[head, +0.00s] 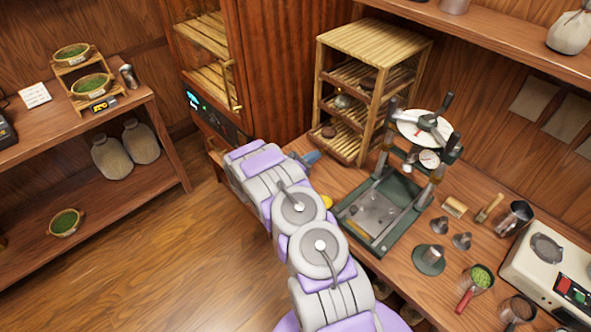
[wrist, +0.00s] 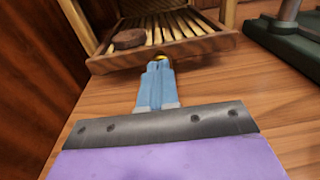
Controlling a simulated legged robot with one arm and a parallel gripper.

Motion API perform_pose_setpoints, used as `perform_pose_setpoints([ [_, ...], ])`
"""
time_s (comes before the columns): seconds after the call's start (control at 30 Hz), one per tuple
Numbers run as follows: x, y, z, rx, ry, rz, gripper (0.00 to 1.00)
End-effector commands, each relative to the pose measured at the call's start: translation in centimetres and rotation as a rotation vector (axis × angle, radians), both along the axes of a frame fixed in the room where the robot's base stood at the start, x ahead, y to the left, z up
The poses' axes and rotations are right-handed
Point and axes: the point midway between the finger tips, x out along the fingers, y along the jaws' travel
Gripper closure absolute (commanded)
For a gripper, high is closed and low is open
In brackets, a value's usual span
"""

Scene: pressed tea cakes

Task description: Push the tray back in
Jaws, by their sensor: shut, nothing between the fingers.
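The slatted wooden rack (head: 372,42) stands on the counter beside the cabinet. Its lowest tray (head: 343,148) sticks out a little at the front and carries a dark round tea cake (head: 329,131). In the wrist view the tray's front rail (wrist: 195,49) lies just past my fingertips, with the tea cake (wrist: 128,39) on the slats behind it. My gripper (wrist: 158,66) is shut and empty, its blue fingers pointing at the rail. I cannot tell whether they touch it. In the head view the gripper (head: 309,157) is low in front of the rack, partly hidden by my arm.
A green press (head: 370,215) stands right of the rack, its base corner (wrist: 290,40) showing in the wrist view. The cabinet (head: 270,70) closes off the left. Small metal tools and a scale (head: 550,262) occupy the counter farther right. Bare counter lies beneath my gripper.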

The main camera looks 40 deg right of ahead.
Motion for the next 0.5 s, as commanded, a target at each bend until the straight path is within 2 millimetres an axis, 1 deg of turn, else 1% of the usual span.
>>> perform_pose_setpoints([
  [0.03, 0.0, -1.2, -0.1, 0.000, -0.002, -0.005, 1.00],
  [0.1, 0.2, -2.5, -0.2, 0.001, -0.004, -0.005, 1.00],
  [0.23, 0.6, -4.6, -0.2, 0.002, -0.001, -0.002, 1.00],
  [0.37, 0.7, -5.8, -0.2, 0.002, 0.000, 0.000, 1.00],
  [0.5, 0.8, -6.1, 0.0, 0.000, 0.001, 0.000, 1.00],
])
